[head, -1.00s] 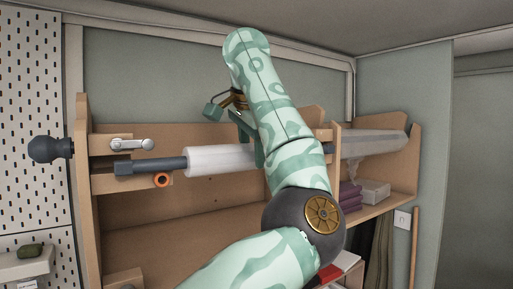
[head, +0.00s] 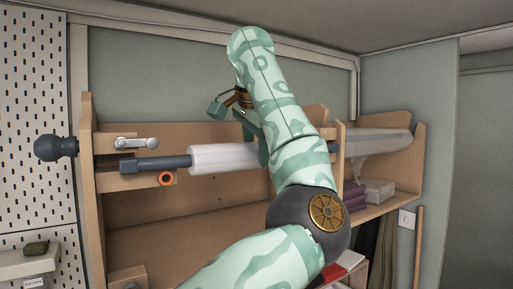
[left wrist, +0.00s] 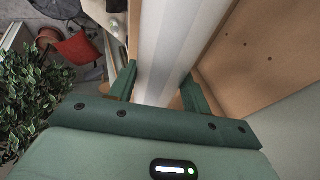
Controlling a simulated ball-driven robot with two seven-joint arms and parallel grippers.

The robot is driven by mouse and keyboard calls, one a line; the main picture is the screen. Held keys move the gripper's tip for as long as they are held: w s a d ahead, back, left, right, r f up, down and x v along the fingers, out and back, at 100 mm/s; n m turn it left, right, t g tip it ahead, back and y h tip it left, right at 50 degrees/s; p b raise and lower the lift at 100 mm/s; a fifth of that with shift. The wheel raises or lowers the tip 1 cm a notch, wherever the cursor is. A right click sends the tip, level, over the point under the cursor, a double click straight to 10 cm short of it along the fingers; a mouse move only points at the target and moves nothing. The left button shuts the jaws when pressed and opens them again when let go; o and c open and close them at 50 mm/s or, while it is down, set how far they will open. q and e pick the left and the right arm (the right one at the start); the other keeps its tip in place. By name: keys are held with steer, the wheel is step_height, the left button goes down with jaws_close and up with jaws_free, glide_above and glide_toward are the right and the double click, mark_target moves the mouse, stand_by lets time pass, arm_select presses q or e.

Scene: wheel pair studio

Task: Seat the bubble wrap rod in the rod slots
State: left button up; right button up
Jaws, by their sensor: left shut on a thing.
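The bubble wrap rod (head: 223,157) is a pale roll on a dark grey bar, lying nearly level across the front of the wooden rack (head: 190,212). The bar's squared left end is at the left wooden slot bracket (head: 136,181); whether it sits fully down in the slot I cannot tell. My left gripper (head: 262,150) is shut on the roll, its fingers partly hidden by my arm. In the left wrist view the pale roll (left wrist: 168,45) runs between both fingers (left wrist: 160,85). My arm hides the roll's right part and most of the right slot. My right gripper is not in view.
A metal latch (head: 135,142) sits above the bar's left end and an orange ring (head: 166,179) below it. A dark round knob (head: 55,148) sticks out left. A translucent roll (head: 378,142) lies at the right, above purple stacked items (head: 354,195) and a pale box (head: 378,190).

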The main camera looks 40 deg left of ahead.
arm_select(q)
steer(key=shift+a, duration=0.15)
steer(key=shift+w+a, duration=0.2)
steer(key=shift+a, duration=0.45)
steer(key=shift+w+a, duration=0.15)
steer(key=shift+a, duration=0.45)
steer(key=shift+a, duration=0.25)
steer(key=shift+w+a, duration=0.2)
steer(key=shift+a, duration=0.4)
steer(key=shift+w+a, duration=0.2)
steer(key=shift+a, duration=0.4)
steer(key=shift+a, duration=0.2)
steer(key=shift+w+a, duration=0.15)
steer(key=shift+a, duration=0.25)
steer(key=o, duration=1.3)
